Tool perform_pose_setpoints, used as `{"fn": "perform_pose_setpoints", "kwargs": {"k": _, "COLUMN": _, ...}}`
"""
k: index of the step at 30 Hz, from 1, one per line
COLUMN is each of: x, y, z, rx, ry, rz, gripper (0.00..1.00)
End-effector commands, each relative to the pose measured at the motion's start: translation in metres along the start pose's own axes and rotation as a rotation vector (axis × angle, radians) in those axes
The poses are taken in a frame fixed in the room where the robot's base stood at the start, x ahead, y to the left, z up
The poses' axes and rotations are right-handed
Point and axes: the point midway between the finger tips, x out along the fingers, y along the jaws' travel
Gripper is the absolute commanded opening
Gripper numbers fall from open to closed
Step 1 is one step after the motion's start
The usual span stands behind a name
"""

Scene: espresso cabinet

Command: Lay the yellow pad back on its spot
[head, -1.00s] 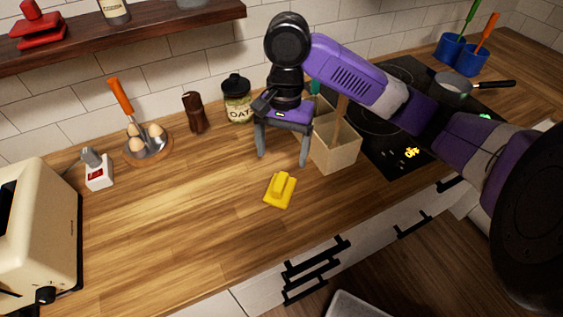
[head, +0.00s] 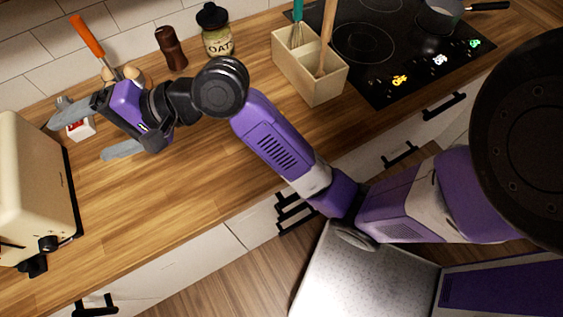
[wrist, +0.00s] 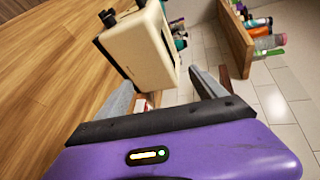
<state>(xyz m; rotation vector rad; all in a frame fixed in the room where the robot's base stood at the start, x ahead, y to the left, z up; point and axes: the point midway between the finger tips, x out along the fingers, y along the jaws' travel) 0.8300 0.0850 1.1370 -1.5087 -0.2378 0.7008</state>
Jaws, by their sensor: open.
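The yellow pad is not visible in either current view; my arm covers part of the counter in the head view. My gripper (head: 77,141) is at the left of the head view, above the wooden counter (head: 190,190). Its two grey fingers are spread apart and point left toward the toaster. In the wrist view my gripper (wrist: 160,78) is also open, with nothing held between the fingers. I cannot make out the pad's spot.
The cream toaster (head: 30,185) stands left of my gripper; it also shows in the wrist view (wrist: 140,45). A white and red socket block (head: 80,131) is just behind the fingers. The oat jar (head: 216,35), pepper mill (head: 171,48) and utensil box (head: 315,85) stand further right.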

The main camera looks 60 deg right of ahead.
Motion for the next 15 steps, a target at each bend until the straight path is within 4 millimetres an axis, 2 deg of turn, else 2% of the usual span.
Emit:
{"fn": "perform_pose_setpoints", "kwargs": {"k": 1, "x": 0.004, "y": 0.003, "z": 0.011, "rx": 0.003, "ry": 0.021, "rz": -0.042, "gripper": 0.80}}
{"fn": "perform_pose_setpoints", "kwargs": {"k": 5, "x": 0.001, "y": 0.017, "z": 0.022, "rx": -0.026, "ry": 0.126, "rz": -0.120, "gripper": 0.80}}
{"fn": "perform_pose_setpoints", "kwargs": {"k": 8, "x": -0.007, "y": 0.037, "z": 0.032, "rx": -0.062, "ry": 0.216, "rz": -0.138, "gripper": 0.80}}
{"fn": "perform_pose_setpoints", "kwargs": {"k": 11, "x": -0.022, "y": 0.064, "z": 0.040, "rx": -0.114, "ry": 0.309, "rz": -0.122, "gripper": 0.80}}
{"fn": "perform_pose_setpoints", "kwargs": {"k": 15, "x": -0.054, "y": 0.108, "z": 0.055, "rx": -0.225, "ry": 0.427, "rz": -0.053, "gripper": 0.80}}
